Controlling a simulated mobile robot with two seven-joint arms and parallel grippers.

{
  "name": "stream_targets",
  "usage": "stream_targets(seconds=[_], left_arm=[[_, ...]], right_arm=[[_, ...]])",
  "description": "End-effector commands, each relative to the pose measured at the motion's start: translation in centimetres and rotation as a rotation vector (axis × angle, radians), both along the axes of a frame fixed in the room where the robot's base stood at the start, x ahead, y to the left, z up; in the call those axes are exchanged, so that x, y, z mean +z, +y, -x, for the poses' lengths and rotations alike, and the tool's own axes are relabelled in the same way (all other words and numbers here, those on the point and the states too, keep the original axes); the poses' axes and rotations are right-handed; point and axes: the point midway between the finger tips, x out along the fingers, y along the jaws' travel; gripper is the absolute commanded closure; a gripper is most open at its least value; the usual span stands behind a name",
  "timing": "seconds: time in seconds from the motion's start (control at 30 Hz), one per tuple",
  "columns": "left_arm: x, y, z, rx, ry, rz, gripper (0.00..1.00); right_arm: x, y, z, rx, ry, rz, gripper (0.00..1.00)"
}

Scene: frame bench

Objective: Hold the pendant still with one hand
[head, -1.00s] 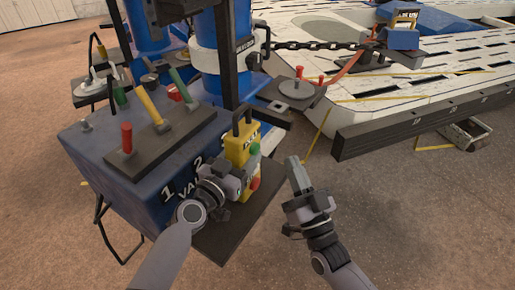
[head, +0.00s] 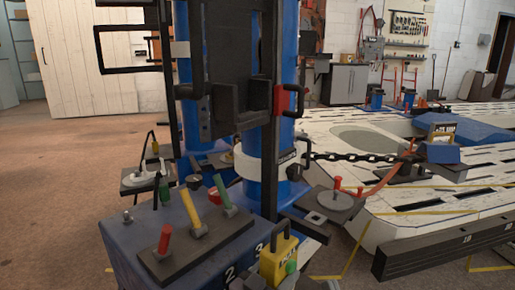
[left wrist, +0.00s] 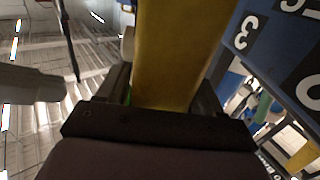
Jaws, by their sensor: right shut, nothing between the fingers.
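The pendant (head: 276,262), a yellow box with a black loop handle and a green button, stands at the bottom edge of the head view, its lower part cut off. In the left wrist view its yellow body (left wrist: 178,50) fills the middle. My left gripper (left wrist: 165,95) has a dark finger against each side of it and is shut on it. The left gripper is below the head view. Only the grey tip of my right gripper (head: 331,286) shows, right of the pendant and apart from it. It is shut and empty.
A blue valve box (head: 130,235) with red, yellow and green levers stands left of the pendant. A dark post (head: 268,170) rises behind. A chain (head: 355,156) runs right to a clamp on the white slotted bench (head: 400,205). Floor shows between box and bench.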

Motion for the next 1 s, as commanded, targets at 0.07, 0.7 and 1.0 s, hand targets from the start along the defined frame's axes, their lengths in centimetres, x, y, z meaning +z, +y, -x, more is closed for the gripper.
stream_targets(seconds=[0.07,0.7,1.0], left_arm=[[0.0,0.0,0.0,0.000,0.000,0.000,0.15],[-0.2,2.1,3.1,0.000,0.002,-0.001,0.15],[-0.1,5.0,7.4,0.000,0.001,-0.004,0.15]], right_arm=[[0.0,0.0,0.0,0.000,0.000,0.000,1.00],[0.0,0.0,0.0,0.000,0.000,0.000,1.00],[0.0,0.0,0.0,0.000,0.000,0.000,1.00]])
